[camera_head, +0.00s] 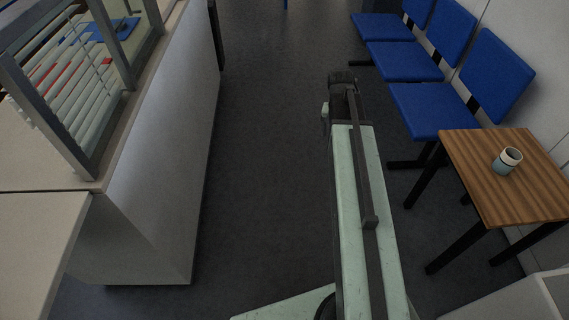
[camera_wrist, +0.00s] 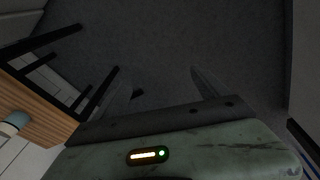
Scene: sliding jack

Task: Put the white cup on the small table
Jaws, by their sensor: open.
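The white cup (camera_head: 506,161), with a blue-green band and a dark inside, stands on the small table (camera_head: 475,152) at the right of the head view. The table has a striped wooden top and black legs. In the wrist view the cup (camera_wrist: 15,122) and part of the tabletop (camera_wrist: 45,122) show at the left edge. My gripper (camera_wrist: 162,82) is open and empty, its two fingers spread apart over bare floor. It is clear of both table and cup. In the head view my arm reaches forward, left of the table, and hides the fingers.
Blue chairs (camera_head: 433,111) line the right wall behind the table. Dark floor (camera_head: 265,160) lies free between the counter and my arm. A white box-like edge (camera_head: 545,295) is at the lower right.

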